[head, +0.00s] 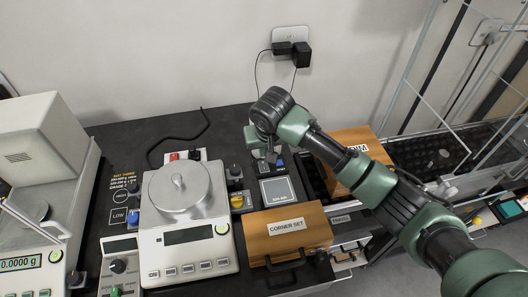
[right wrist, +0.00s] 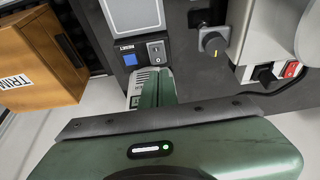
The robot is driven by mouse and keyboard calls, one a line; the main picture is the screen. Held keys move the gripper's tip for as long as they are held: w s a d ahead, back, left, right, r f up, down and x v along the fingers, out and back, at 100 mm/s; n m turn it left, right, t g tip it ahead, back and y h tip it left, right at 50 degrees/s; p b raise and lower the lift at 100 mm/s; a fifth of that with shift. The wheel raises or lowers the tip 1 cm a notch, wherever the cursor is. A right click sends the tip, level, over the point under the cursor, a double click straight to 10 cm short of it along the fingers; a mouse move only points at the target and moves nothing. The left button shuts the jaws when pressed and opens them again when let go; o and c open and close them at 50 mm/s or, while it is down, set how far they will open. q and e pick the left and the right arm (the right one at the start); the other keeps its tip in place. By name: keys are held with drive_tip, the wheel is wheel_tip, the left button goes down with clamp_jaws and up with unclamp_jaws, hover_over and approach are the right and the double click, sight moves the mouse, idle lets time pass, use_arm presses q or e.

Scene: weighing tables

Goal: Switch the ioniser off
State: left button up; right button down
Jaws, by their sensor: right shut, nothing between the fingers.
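A dark panel (head: 299,187) with a light plate, a blue button and a small rocker switch stands right of the middle balance; its label looks like "ION BAR" but is small. In the right wrist view the rocker switch (right wrist: 156,52) sits beside the blue button (right wrist: 129,57), which is marked RESET. Which way the rocker is set I cannot tell. My right gripper (head: 271,157) is shut and empty at the panel's far edge. In the right wrist view its fingertips (right wrist: 154,76) are close to the rocker; contact is unclear. My left gripper is not in view.
A balance (head: 188,243) stands left of the panel, with a knob box (head: 236,174) between. A wooden CORNER SET box (head: 289,244) is in front; a wooden TRIM box (head: 358,140) is at right. A red switch (right wrist: 292,68) with a black plug lies behind the balance.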

sight(264, 166)
drive_tip(key=w+v, duration=0.1)
drive_tip(key=v, duration=0.5)
drive_tip(key=shift+a+r+p, duration=0.25)
drive_tip(key=shift+a+p, duration=0.2)
drive_tip(key=shift+a, duration=0.05)
drive_tip(key=shift+w, duration=0.15)
drive_tip(key=x, duration=0.4)
drive_tip(key=p+x, duration=0.1)
drive_tip(key=x, duration=0.4)
drive_tip(key=s+p+x, duration=0.1)
drive_tip(key=x, duration=0.4)
drive_tip(key=shift+s+f, duration=0.1)
drive_tip(key=shift+f, duration=0.1)
